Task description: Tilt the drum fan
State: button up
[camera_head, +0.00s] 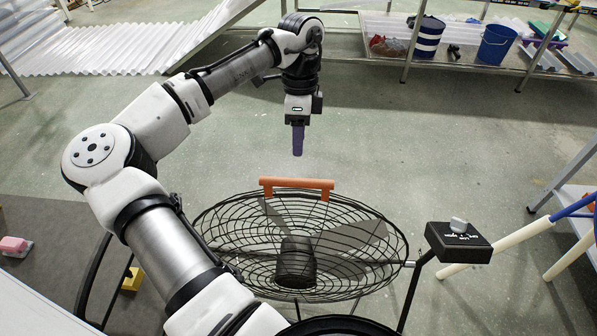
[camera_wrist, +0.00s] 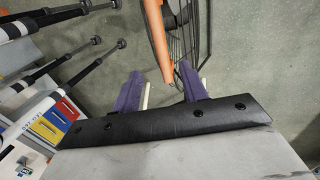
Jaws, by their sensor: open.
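The drum fan (camera_head: 345,262) has a round black wire grille and stands in front of me, its grille facing mostly upward. An orange bar handle (camera_head: 297,188) sits on its far rim. My gripper (camera_head: 298,153), with purple fingers, points down just above the handle, with a visible gap in the head view. In the wrist view the two fingers (camera_wrist: 160,80) are spread apart and empty. The orange handle (camera_wrist: 157,38) appears beyond and between them, with the wire grille (camera_wrist: 188,35) to its right. My arm hides part of the fan's left side.
A black control box with a grey knob (camera_head: 459,240) stands right of the fan. A shelf at the back holds a striped bucket (camera_head: 428,38) and a blue bucket (camera_head: 496,45). Corrugated sheets (camera_head: 120,48) lie at the back left. The floor behind the fan is clear.

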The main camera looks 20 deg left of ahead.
aim_at(299, 179)
jog(key=f, duration=0.3)
jog(key=s+f+p, duration=0.1)
jog(key=f, duration=0.3)
jog(key=s+f, duration=0.1)
jog(key=f, duration=0.2)
jog(key=shift+d+f+p, duration=0.2)
jog(key=shift+d+p, duration=0.1)
jog(key=shift+d, duration=0.05)
grip_shut()
